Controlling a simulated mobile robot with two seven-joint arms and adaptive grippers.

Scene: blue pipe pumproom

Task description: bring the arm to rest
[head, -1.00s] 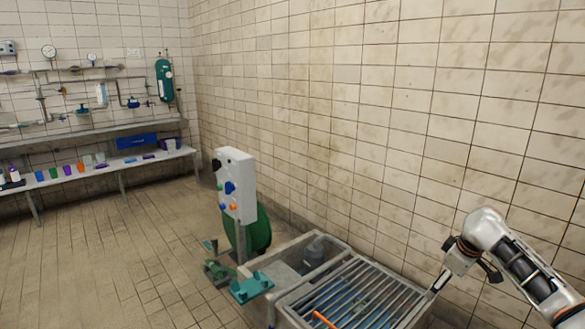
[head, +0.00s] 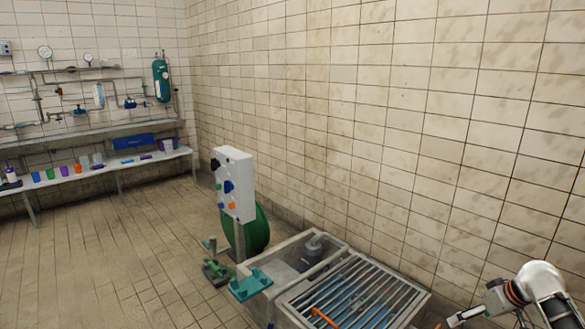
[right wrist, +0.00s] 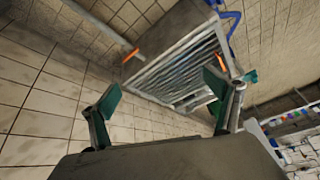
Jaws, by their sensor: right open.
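My right arm (head: 541,283) comes in at the lower right corner of the head view. Its gripper (head: 455,318) is low at the bottom edge there, to the right of the grated basin and partly cut off. In the right wrist view the gripper (right wrist: 163,92) has its two green-padded fingers spread wide with nothing between them. The grated basin (right wrist: 172,62) shows beyond the fingertips, apart from them as far as I can tell. My left gripper is not in view.
The basin with its bar grate (head: 350,290) stands against the tiled wall, an orange bar (head: 323,317) on it. A white control panel (head: 233,183) and green reel (head: 257,230) stand behind. A long bench (head: 105,172) with several coloured cups is far left. The left floor is clear.

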